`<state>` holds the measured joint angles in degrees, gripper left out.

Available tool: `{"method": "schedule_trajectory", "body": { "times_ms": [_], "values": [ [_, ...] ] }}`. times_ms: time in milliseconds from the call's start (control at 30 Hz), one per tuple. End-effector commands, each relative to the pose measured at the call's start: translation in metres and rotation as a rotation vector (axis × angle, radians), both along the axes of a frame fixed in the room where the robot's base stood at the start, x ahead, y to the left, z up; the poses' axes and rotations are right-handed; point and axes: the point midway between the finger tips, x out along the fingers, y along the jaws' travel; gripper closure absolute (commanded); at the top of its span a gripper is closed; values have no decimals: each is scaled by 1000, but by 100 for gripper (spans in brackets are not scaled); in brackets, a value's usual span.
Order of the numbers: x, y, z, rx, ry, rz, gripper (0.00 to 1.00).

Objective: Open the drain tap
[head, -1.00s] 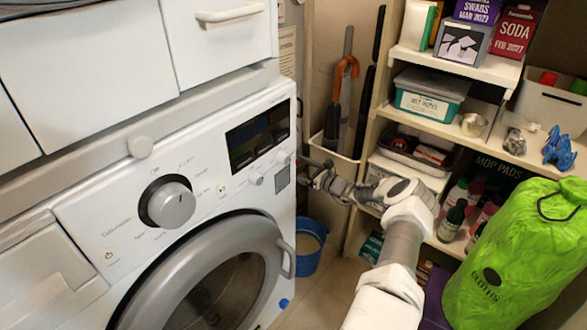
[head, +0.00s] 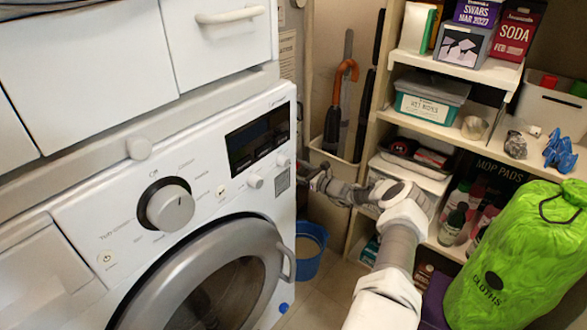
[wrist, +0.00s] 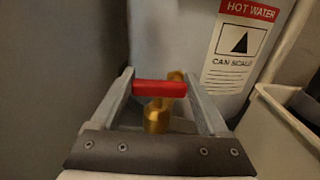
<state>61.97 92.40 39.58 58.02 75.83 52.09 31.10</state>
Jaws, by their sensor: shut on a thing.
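The drain tap shows in the wrist view as a brass body (wrist: 157,118) with a red handle (wrist: 160,89). The handle lies crosswise between the two fingers. My gripper (wrist: 160,82) is shut on the red handle, one finger at each end of it. Behind the tap is a grey-white tank (wrist: 176,45) with a "HOT WATER" label (wrist: 240,42). In the head view my arm reaches to the right edge of the washing machine (head: 215,215). The gripper's fingers and the tap are hidden there.
Shelves (head: 425,128) with boxes and bottles stand at the right. A green cloths bag (head: 505,255) is in front of them. A blue bucket (head: 309,262) stands on the floor below my arm. A pale bin (wrist: 290,115) edges the wrist view's right side.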

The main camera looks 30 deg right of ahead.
Motion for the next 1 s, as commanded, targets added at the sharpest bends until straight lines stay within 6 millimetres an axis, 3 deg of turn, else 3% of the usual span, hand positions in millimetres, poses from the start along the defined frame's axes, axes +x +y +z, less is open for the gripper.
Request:
{"method": "schedule_trajectory", "body": {
  "times_ms": [433, 1000],
  "values": [
    [1, -1, -1, -3, -5, 181, 78],
    [2, -4, 0, -2, -3, 292, 78]
  ]
}}
